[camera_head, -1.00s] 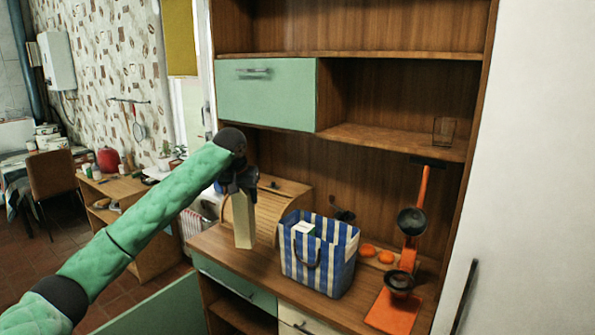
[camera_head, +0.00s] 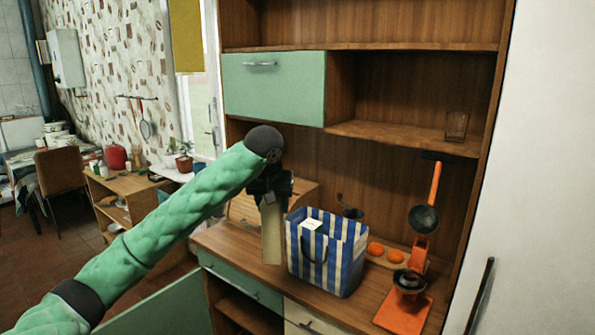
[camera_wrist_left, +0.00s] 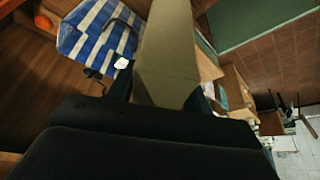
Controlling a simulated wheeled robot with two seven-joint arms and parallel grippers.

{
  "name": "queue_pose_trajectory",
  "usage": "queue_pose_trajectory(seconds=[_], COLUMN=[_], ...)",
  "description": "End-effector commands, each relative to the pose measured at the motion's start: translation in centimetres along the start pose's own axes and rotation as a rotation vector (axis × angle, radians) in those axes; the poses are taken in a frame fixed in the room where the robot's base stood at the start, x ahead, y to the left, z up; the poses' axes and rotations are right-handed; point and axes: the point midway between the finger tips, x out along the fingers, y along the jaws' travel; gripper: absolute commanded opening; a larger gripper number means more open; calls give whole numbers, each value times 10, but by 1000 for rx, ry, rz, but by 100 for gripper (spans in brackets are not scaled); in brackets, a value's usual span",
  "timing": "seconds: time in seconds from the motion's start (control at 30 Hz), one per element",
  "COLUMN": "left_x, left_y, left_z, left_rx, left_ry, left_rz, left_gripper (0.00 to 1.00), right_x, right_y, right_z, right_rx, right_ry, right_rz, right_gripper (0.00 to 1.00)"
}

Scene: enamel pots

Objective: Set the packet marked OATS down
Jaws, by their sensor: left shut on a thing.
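My left gripper (camera_head: 270,186) is shut on a tall, narrow tan packet (camera_head: 271,232) and holds it upright, hanging down just left of the striped bag. No OATS marking can be read on the sides that show. The packet's lower end is close to the wooden counter (camera_head: 232,246); I cannot tell whether it touches. In the left wrist view the packet (camera_wrist_left: 165,50) runs away from the dark gripper body, with the bag beside it. My right gripper is not in view.
A blue and white striped bag (camera_head: 343,262) with a white item inside stands right of the packet. A wooden bread box (camera_head: 302,193) stands behind. A glass (camera_head: 456,126) sits on the shelf.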

Motion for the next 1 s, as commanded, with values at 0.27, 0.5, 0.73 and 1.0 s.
queue_pose_trajectory(seconds=[0.27, 0.5, 0.73, 1.0], left_x=[7, 31, 61, 98], left_y=[-23, -47, -70, -92], left_z=[35, 78, 124, 179], left_rx=[0, -14, -33, -54], left_ry=[-3, -5, -5, -5], left_rz=[0, -6, -15, -24], left_gripper=[0, 0, 0, 0], right_x=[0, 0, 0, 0], right_y=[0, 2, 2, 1], right_z=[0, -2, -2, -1], right_rx=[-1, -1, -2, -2], right_ry=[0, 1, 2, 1], right_rz=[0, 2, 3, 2], right_gripper=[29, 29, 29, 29])
